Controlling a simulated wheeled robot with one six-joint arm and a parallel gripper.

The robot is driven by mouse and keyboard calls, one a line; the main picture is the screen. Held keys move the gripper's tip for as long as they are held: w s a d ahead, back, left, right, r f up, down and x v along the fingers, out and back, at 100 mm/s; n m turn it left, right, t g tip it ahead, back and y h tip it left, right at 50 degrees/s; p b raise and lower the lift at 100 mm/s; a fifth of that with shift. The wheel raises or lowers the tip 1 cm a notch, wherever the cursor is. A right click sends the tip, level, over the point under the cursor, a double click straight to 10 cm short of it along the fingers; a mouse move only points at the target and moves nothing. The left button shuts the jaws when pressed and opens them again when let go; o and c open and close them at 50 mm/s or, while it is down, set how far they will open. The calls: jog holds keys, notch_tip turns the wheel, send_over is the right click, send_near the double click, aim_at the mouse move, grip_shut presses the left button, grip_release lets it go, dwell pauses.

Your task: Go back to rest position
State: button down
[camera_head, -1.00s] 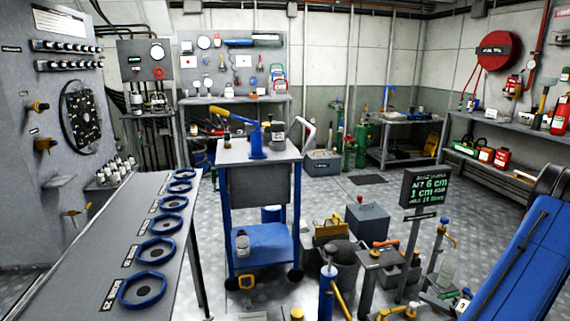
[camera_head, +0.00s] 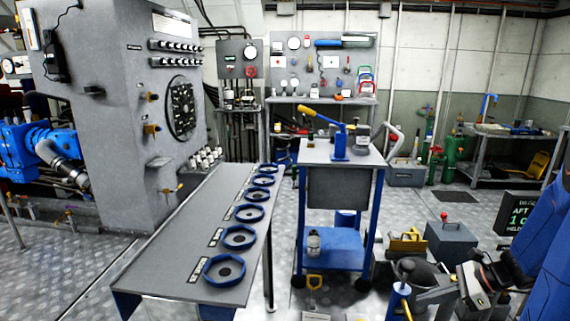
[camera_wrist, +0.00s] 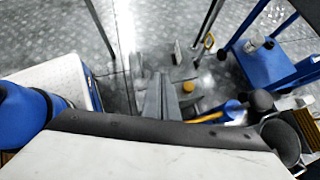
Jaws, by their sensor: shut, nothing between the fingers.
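My gripper (camera_head: 436,297) is at the lower right of the head view, at the end of my blue arm. It is shut with nothing in it, and it reaches left in front of the dark bucket (camera_head: 424,274). In the wrist view its grey fingers (camera_wrist: 164,90) lie together over the metal floor. No object is held. The blue trolley (camera_head: 341,160) stands left of the gripper, with a blue hand pump on top and a bottle on its lower shelf.
A grey bench (camera_head: 180,236) with several blue rings runs along the left, before a control cabinet (camera_head: 115,130). A grey box (camera_head: 452,243) and a display sign (camera_head: 520,216) stand at the right, near my arm. Floor is open at the lower left.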

jog(key=s+a+r+n+h, duration=0.4)
jog(key=s+a+r+n, duration=0.2)
jog(key=n, duration=0.6)
jog(key=s+a+r+n+h, duration=0.4)
jog(key=s+a+r+n, duration=0.2)
jog(key=n, duration=0.6)
jog(key=shift+s+a+r+h, duration=0.35)
jog(key=shift+s+a, duration=0.85)
jog(key=shift+s, duration=0.6)
